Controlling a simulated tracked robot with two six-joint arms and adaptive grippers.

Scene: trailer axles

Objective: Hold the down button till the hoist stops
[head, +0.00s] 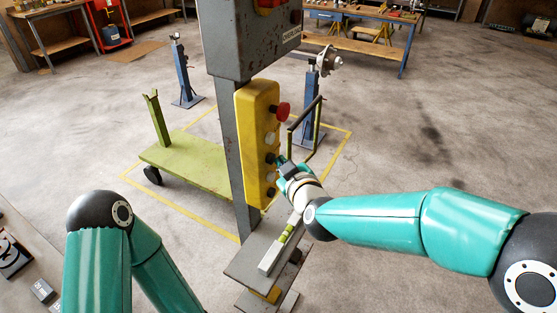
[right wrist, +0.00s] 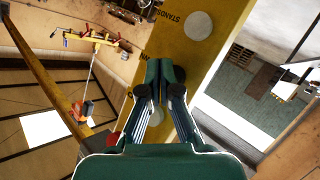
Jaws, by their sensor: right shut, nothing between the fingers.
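The yellow button box (head: 256,145) is mounted on a grey post. Its side carries a red mushroom knob (head: 283,109) at the top, with pale and black buttons in a column below. My right gripper (head: 281,162) is shut and empty, its tips at the box beside a black button (head: 270,158) in the middle of the column. In the right wrist view the closed fingers (right wrist: 166,66) point at the yellow face (right wrist: 222,50); they hide what lies under the tips, so contact cannot be told. Pale round buttons (right wrist: 201,47) show beyond. My left gripper is out of view.
A grey cabinet (head: 240,50) sits above the box; a shelf (head: 252,250) with a level-like bar (head: 277,253) is below. The floor at right is clear.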

